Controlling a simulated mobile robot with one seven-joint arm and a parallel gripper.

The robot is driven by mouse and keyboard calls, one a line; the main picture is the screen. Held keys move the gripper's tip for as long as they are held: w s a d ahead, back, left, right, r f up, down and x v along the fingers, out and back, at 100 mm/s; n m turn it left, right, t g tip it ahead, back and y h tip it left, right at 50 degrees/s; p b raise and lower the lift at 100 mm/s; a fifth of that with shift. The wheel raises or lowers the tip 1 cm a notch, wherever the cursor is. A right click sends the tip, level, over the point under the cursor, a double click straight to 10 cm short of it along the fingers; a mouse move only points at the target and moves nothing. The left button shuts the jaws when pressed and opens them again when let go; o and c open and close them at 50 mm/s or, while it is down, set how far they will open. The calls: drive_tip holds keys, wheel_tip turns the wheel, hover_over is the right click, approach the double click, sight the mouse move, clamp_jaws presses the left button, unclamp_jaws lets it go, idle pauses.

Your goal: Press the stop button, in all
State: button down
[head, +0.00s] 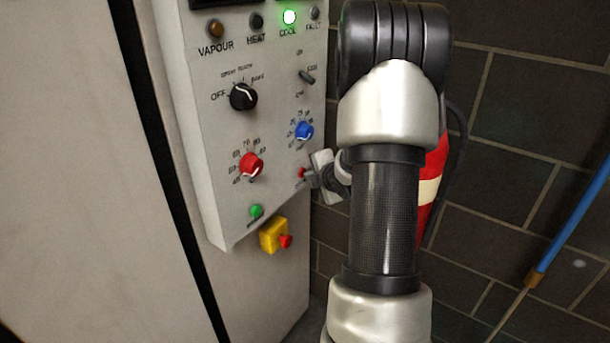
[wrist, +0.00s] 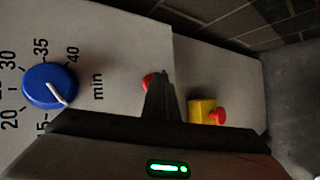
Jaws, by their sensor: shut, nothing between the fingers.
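A small red button (head: 301,172) sits low on the right of the grey control panel (head: 215,130). Its label is hidden, so I cannot read it. My gripper (head: 311,178) is shut and empty, with its fingertips right at this button. A yellow box (head: 268,235) with a red mushroom button (head: 286,241) is mounted below the panel. They also show in the wrist view, the box (wrist: 201,110) beside its red button (wrist: 219,116).
The panel also carries a green button (head: 256,210), a red knob (head: 251,164), a blue knob (head: 304,131) and a black knob (head: 243,97). The COOL lamp (head: 289,16) glows green. A red cylinder (head: 434,180) and a blue pole (head: 570,225) stand by the dark wall.

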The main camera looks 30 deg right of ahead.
idle(0.3)
drive_tip(key=shift+s+d, duration=0.3)
drive_tip(key=shift+s, duration=0.55)
drive_tip(key=s, duration=0.1)
drive_tip(key=s+d, duration=0.1)
drive_tip(key=s, duration=0.1)
drive_tip(key=s+d, duration=0.1)
drive_tip(key=shift+s, duration=0.3)
idle(0.6)
